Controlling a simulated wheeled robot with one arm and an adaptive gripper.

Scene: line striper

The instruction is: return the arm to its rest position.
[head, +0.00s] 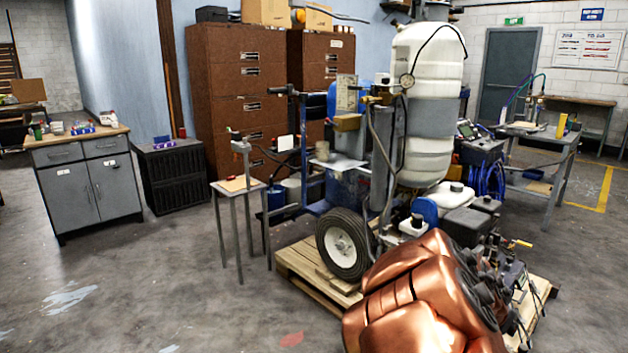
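Copper-coloured links of my arm (425,300) fill the lower right of the head view, in front of the line striper. My gripper cannot be made out, so its fingers and anything in them are not shown. The line striper (345,240) stands on a wooden pallet (292,262), with a tall white tank (425,80) and a black-tyred wheel. My arm hides part of the machine's lower right and of the pallet. I cannot tell whether the arm touches them.
A small tall table (240,184) stands just left of the striper. A grey cabinet (85,185) and a black crate (180,178) are further left. Brown drawer cabinets (235,85) stand behind. A workbench (560,150) is at right. The floor at front left is clear.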

